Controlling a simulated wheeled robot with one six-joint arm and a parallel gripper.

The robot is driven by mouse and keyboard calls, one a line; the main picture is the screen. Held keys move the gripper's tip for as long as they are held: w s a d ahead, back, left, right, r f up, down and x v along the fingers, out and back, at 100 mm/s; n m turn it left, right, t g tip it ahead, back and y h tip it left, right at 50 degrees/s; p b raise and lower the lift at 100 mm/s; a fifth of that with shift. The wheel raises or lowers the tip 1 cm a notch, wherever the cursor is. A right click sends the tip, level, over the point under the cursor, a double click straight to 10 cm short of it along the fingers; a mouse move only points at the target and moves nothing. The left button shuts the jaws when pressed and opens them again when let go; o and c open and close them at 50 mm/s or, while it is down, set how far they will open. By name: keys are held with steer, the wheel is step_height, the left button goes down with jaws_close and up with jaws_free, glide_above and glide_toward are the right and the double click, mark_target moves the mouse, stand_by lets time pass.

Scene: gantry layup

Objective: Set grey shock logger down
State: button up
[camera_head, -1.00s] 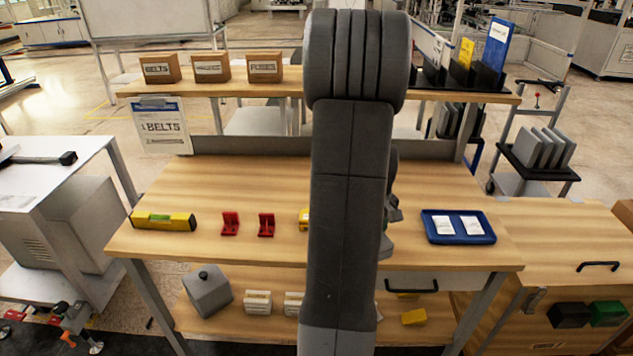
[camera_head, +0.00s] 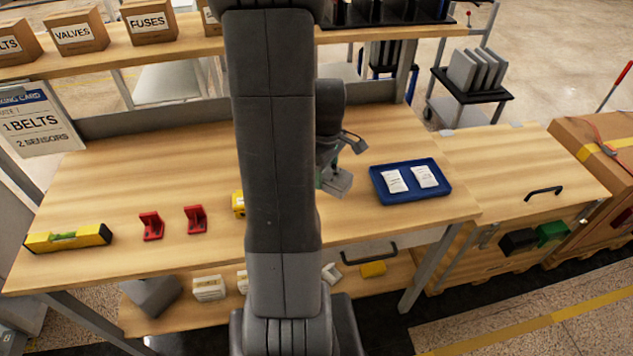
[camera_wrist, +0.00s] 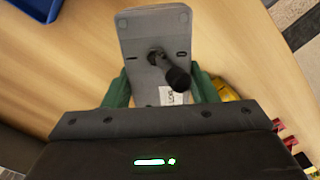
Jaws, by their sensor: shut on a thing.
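The grey shock logger (camera_wrist: 150,30) is a flat grey plate with a black knob and a small white label, in the wrist view. My gripper (camera_wrist: 160,88) has its green fingers shut on both sides of it. In the head view the grey shock logger (camera_head: 339,183) is a small grey piece beside my arm, partly hidden. My gripper (camera_head: 325,172) is over the wooden workbench (camera_head: 400,135), left of the blue tray. I cannot tell whether the logger touches the bench.
The blue tray (camera_head: 385,197) holds two white packets. A yellow item (camera_head: 238,204) is partly behind my arm. Two red brackets (camera_head: 195,219) and a yellow level (camera_head: 68,238) lie to the left. Bare bench top lies behind the tray.

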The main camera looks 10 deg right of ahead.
steer(key=shift+f, duration=2.6)
steer(key=shift+f, duration=0.15)
steer(key=o, duration=1.1)
steer(key=shift+c, duration=0.2)
step_height(320, 180, up, 12)
steer(key=shift+r, duration=0.2)
